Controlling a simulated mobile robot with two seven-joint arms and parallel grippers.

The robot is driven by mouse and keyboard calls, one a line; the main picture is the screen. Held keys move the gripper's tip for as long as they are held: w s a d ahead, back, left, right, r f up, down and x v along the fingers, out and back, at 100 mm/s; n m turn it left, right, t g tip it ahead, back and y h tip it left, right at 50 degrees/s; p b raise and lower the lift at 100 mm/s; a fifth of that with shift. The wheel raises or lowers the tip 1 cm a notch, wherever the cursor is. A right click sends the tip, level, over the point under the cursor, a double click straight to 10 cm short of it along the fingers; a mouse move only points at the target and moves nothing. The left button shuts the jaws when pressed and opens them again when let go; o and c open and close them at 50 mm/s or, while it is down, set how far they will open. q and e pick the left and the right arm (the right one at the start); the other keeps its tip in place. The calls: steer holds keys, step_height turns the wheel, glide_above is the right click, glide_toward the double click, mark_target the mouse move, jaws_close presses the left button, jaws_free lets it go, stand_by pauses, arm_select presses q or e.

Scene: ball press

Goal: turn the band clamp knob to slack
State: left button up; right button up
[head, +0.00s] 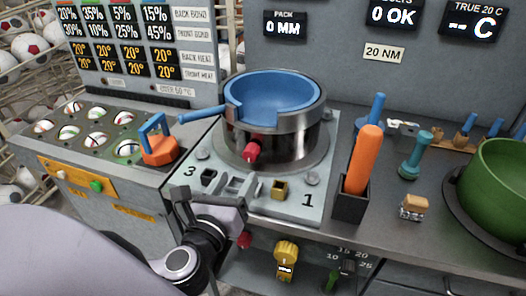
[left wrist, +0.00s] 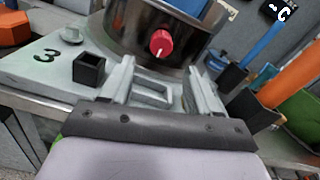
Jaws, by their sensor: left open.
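The red knob (head: 251,149) sits on the front of the metal band around the blue bowl (head: 275,92). In the left wrist view the knob (left wrist: 162,43) carries a white mark pointing down. My left gripper (head: 238,186) is in front of and below the knob, over the grey base plate. In the left wrist view its two fingers (left wrist: 158,82) stand apart with nothing between them, and the knob shows just beyond the gap, apart from them. My right gripper is not in view.
The base plate (head: 305,185) has a black socket (head: 208,177) and a brass socket (head: 280,189). An orange-handled tool stands in a black holder (head: 351,206) to the right. An orange block with a blue handle (head: 158,150) is at left. A green bowl (head: 500,175) stands far right.

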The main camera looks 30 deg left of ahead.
mark_target(249, 158)
arm_select(q)
steer(key=shift+w+a+r, duration=0.1)
steer(key=shift+w+r, duration=0.1)
steer(key=shift+w, duration=0.3)
steer(key=shift+p+x, duration=0.6)
steer(key=shift+x, duration=2.5)
steer(key=shift+f, duration=0.1)
steer(key=c, duration=1)
steer(key=shift+c, duration=0.2)
